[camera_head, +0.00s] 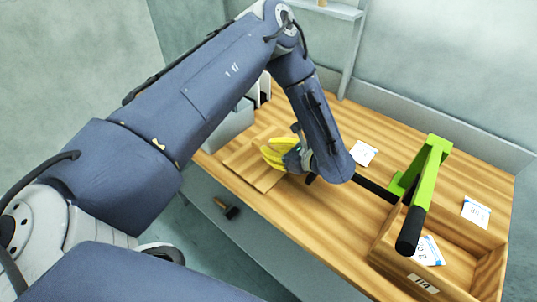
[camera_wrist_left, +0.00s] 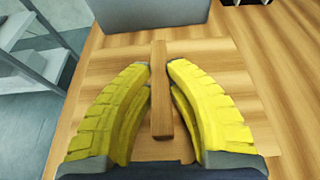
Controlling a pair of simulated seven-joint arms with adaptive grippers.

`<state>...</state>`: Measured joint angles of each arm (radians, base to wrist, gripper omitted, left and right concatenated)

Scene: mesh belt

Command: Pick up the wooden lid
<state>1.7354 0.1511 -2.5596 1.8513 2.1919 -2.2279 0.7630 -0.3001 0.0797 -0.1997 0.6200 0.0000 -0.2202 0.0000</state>
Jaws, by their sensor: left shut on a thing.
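The wooden lid (camera_head: 244,161) is a flat square board at the left end of the wooden table, with almost the same grain as the tabletop. In the left wrist view a narrow raised wooden bar, the handle of the lid (camera_wrist_left: 160,88), runs between the yellow fingers. My left gripper (camera_head: 274,153) is over the lid with its fingers pointing down at it. It is shut on the lid's handle, with a finger on each side (camera_wrist_left: 160,66). I cannot tell whether the lid is off the surface below. My right gripper is not in view.
A grey box (camera_head: 230,128) stands just behind the lid. A green stand with a black bar (camera_head: 433,160) is at the right, by an open wooden crate (camera_head: 387,262). White cards (camera_head: 363,153) lie on the table (camera_head: 310,222). The front middle is clear.

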